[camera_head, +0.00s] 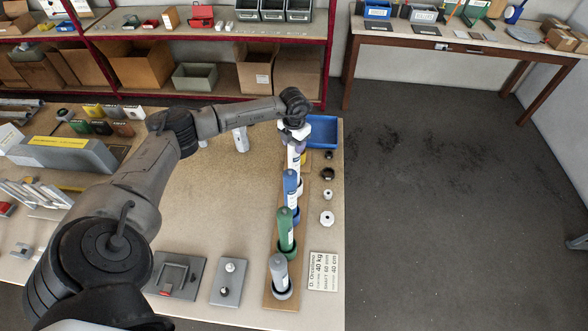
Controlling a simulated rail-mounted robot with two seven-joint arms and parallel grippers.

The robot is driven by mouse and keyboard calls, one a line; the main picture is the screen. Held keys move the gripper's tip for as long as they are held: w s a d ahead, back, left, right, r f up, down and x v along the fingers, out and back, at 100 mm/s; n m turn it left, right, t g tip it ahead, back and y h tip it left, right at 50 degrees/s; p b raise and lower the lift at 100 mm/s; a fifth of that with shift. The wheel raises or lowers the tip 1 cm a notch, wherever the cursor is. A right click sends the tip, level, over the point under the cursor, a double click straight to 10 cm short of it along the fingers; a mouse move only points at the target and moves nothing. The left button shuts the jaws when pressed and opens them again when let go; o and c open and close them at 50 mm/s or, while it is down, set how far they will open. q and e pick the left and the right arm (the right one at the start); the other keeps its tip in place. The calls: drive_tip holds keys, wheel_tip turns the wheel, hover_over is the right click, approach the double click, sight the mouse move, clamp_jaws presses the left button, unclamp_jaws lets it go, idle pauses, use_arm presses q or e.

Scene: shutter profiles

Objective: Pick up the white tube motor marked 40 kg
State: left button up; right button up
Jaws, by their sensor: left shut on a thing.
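A white tube motor (293,158) stands upright at the far end of a row of tubes on a narrow wooden board (281,303). My left gripper (294,134) is above it and shut on its top end. The fingers are small here and partly hidden by the wrist. I cannot tell whether the tube's foot is in its holder, since the blue tube (291,184) partly covers it. The print on the white tube is too small to read. A card (323,271) beside the board reads 40 kg. My right gripper is not in view.
A green tube (286,229) and a grey tube (279,272) stand nearer on the board. A blue tray (321,131) lies just behind the gripper. Black and white rings (327,218) lie right of the row. The bench middle to the left is mostly clear.

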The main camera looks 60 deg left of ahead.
use_arm(q)
clamp_jaws()
drive_tip(key=shift+r, duration=0.1)
idle(0.3)
drive_tip(key=shift+r, duration=0.1)
